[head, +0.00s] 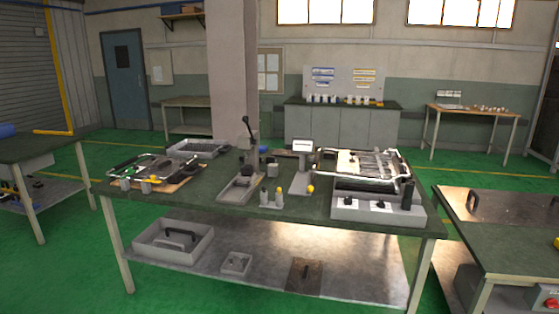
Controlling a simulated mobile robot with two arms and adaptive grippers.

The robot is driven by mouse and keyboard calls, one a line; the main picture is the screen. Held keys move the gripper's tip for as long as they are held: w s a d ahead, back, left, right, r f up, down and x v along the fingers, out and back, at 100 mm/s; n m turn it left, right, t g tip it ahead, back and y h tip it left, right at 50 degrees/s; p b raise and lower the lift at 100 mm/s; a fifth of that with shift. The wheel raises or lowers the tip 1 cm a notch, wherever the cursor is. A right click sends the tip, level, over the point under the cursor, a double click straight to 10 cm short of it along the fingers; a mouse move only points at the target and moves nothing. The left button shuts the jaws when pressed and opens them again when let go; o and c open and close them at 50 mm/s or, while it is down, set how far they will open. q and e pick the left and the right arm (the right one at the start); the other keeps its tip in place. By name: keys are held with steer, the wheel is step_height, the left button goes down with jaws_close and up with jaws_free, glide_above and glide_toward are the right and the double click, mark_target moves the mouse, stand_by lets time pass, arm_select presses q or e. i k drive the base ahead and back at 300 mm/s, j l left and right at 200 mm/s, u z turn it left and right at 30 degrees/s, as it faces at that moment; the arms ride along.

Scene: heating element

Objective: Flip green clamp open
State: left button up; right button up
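A small bright green part (124,167), which may be the green clamp, shows at the left end of the green-topped workbench (225,213). It is part of a cluster of dark and metallic pieces around a brown board (178,184). It is too small to tell whether the clamp is open or shut. Neither of my grippers is in view.
A lever press (241,188), a small stand with a display (302,168) and a grey unit with a metal frame (377,208) stand on the workbench. Grey bins (173,255) sit on its lower shelf. Other tables flank it left (30,148) and right (500,243).

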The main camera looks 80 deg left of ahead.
mark_target(130, 172)
steer(key=u, duration=3.8)
steer(key=i+j, duration=0.25)
steer(key=i, duration=0.55)
steer(key=i+j+u, duration=0.15)
steer(key=i+j, duration=0.15)
steer(key=i, duration=0.45)
steer(key=i+j, duration=0.15)
steer(key=i, duration=0.65)
steer(key=i+j+u, duration=0.1)
steer(key=i, duration=0.7)
steer(key=j, duration=0.1)
